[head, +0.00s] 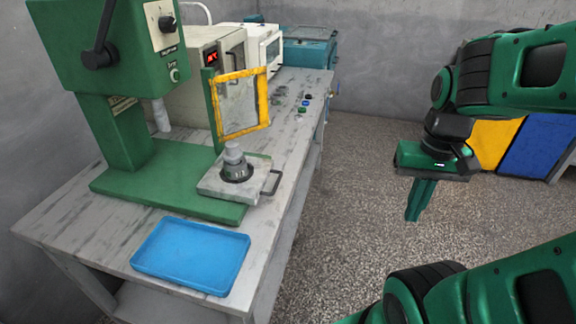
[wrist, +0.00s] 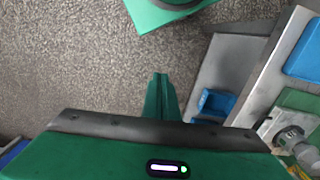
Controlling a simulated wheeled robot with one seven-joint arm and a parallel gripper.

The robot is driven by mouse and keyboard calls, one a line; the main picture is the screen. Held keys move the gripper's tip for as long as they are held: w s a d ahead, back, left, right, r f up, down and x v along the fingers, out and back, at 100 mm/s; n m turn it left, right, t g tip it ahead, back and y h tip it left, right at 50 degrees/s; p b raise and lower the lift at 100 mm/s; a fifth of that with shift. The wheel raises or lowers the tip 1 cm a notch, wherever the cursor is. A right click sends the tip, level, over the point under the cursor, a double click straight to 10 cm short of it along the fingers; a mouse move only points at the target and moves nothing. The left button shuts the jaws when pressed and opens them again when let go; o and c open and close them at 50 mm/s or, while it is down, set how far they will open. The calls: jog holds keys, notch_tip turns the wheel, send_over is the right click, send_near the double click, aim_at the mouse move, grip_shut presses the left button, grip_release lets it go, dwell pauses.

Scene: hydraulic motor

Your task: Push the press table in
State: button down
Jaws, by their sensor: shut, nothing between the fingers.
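The press table (head: 212,187) is a pale metal plate that sticks out from the green press (head: 128,140) towards the right, over the press base. A dark handle (head: 271,182) is on its right side. A grey motor part (head: 236,165) stands upright on it. In the wrist view the press table (wrist: 267,128) shows at the right edge with the motor part (wrist: 291,138). My gripper (head: 414,217) hangs in the air over the floor, right of the bench and apart from the press table. Its fingers (wrist: 160,78) are together and empty, pointing down.
A blue tray (head: 192,254) lies on the bench (head: 72,217) in front of the press. A yellow-framed guard (head: 241,103) stands behind the motor part. White machines and a teal box (head: 308,47) are farther back.

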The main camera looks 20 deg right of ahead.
jog(key=w+a+f+n+t+y, duration=0.1)
jog(key=w+a+n+t+y, duration=0.2)
jog(key=w, duration=1.2)
jog(key=w+a+f+n+t+y, duration=0.1)
jog(key=w+a+n+t+y, duration=0.15)
jog(key=w, duration=1.15)
jog(key=shift+n+h, duration=0.25)
jog(key=shift+n, duration=0.3)
jog(key=x, duration=0.3)
jog(key=a+x, duration=0.1)
jog(key=x, duration=0.3)
jog(key=a+r+x, duration=0.1)
jog(key=x, duration=0.3)
jog(key=shift+s+a, duration=0.15)
jog(key=shift+a, duration=0.6)
